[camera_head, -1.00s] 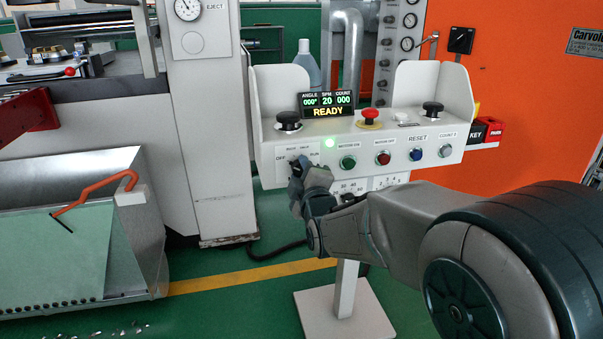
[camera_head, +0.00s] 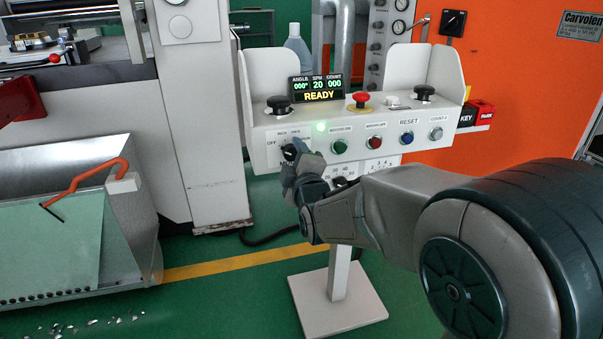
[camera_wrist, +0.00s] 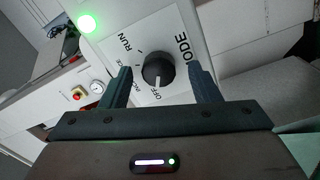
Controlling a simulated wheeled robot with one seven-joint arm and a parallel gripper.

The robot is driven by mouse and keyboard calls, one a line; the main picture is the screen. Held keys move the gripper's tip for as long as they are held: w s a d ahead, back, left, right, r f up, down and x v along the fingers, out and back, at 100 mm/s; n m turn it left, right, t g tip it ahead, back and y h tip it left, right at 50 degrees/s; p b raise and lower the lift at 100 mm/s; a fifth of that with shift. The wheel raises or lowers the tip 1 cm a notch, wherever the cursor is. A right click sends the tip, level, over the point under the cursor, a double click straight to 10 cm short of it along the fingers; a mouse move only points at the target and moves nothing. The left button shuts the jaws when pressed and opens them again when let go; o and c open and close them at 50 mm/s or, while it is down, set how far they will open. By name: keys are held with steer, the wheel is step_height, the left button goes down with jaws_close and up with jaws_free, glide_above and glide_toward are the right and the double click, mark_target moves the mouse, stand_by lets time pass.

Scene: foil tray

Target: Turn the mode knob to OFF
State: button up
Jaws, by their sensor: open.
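The black round mode knob (camera_wrist: 158,68) sits on a white label plate (camera_wrist: 178,32) with MODE along its right side in the wrist view. RUN is at the plate's upper left and a label that looks like OFF is below the knob. The knob's white mark points down, toward that lower label. My gripper (camera_wrist: 160,72) is open, with one finger on each side of the knob and visible gaps between. In the head view, my gripper (camera_head: 291,158) is at the left end of the control panel (camera_head: 262,158) and partly covers the knob and its plate.
Green (camera_head: 310,147), red (camera_head: 374,142) and blue (camera_head: 406,138) buttons line the panel right of the knob. A red mushroom button (camera_head: 361,97) and black palm buttons stand on top. The display (camera_head: 316,89) reads READY. A lit green lamp (camera_head: 321,127) is close above my gripper.

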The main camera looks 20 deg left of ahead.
steer(key=p+v, duration=0.2)
steer(key=v, duration=1.1)
steer(key=shift+p, duration=0.35)
steer(key=shift+d, duration=0.15)
steer(key=d+r+m+g+h+p, duration=0.55)
steer(key=d+r+m+p, duration=0.35)
steer(key=d+r+p, duration=0.65)
steer(key=s+d+r+m+g+h+p, duration=0.2)
steer(key=s+d+r+m+p, duration=0.3)
steer(key=p, duration=0.4)
steer(key=s+d+r+m+g+h+p, duration=0.2)
steer(key=s+d+r+m+g+p, duration=0.2)
steer(key=s+p, duration=0.5)
steer(key=s+d+m+g, duration=0.1)
steer(key=d+m, duration=0.1)
steer(key=d, duration=0.1)
steer(key=shift+r, duration=0.35)
